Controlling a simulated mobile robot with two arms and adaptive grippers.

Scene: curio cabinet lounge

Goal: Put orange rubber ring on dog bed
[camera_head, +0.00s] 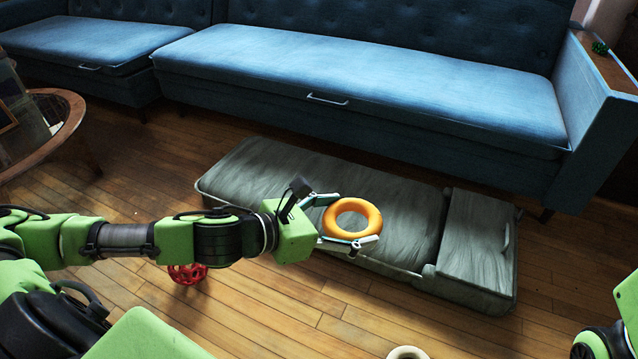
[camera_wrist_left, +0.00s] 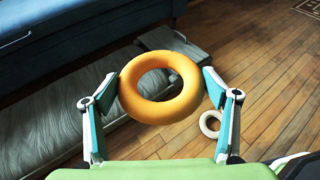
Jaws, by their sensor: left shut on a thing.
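The orange rubber ring (camera_head: 374,218) is held between the two fingertips of my left gripper (camera_head: 350,221). The left wrist view also shows the ring (camera_wrist_left: 160,112) pinched between the fingers (camera_wrist_left: 160,86) at its left and right sides. The dog bed (camera_head: 265,178) appears to be the long, low grey padded piece on the floor in front of the sofa. In the head view the ring overlaps the bed's middle. It looks raised above the bed; the exact gap cannot be told. My right gripper is out of view.
A blue sofa (camera_head: 360,85) stands behind the bed. A red lattice ball (camera_head: 188,274) lies on the wooden floor below my left arm. A pale ring (camera_head: 408,352) lies on the floor at the front. A round wooden table (camera_head: 72,118) stands at left.

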